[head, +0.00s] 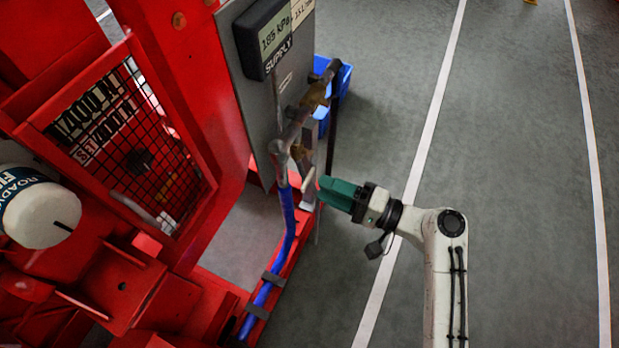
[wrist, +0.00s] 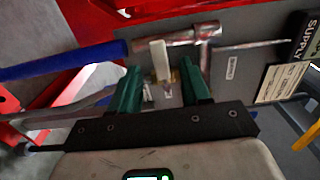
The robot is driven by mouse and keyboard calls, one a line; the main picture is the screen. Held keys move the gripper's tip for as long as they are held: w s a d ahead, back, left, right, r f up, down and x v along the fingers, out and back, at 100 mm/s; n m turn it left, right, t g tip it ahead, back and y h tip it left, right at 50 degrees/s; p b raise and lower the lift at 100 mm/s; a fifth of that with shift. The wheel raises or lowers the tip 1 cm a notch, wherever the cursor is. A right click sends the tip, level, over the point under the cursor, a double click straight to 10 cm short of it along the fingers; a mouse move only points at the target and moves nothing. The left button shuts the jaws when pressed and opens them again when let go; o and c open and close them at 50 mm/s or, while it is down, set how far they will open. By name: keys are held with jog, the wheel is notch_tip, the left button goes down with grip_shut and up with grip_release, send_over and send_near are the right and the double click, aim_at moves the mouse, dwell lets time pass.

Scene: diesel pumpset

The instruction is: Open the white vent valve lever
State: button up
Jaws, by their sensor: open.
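The white vent valve lever (wrist: 160,60) shows in the wrist view as a short pale bar with a brass-coloured fitting at its base, below the metal pipe. My gripper (wrist: 161,72) is open, its two green fingers apart on either side of the lever in that view. How deep the lever sits between the fingers I cannot tell. In the head view a pale piece that looks like the lever (head: 309,187) stands just left of my gripper (head: 323,186), partly hidden by the pipework.
A blue hose (head: 288,225) runs down from the metal pipe (head: 290,135) beside the grey panel (head: 249,85), which carries a supply gauge (head: 274,38). A red frame (head: 185,90) fills the left. A blue crate (head: 339,82) is behind. Floor (head: 510,170) is clear to the right.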

aim_at(308, 183)
jog(key=shift+x, duration=2.7)
jog(key=shift+s, duration=0.1)
jog(key=shift+c, duration=0.3)
grip_shut()
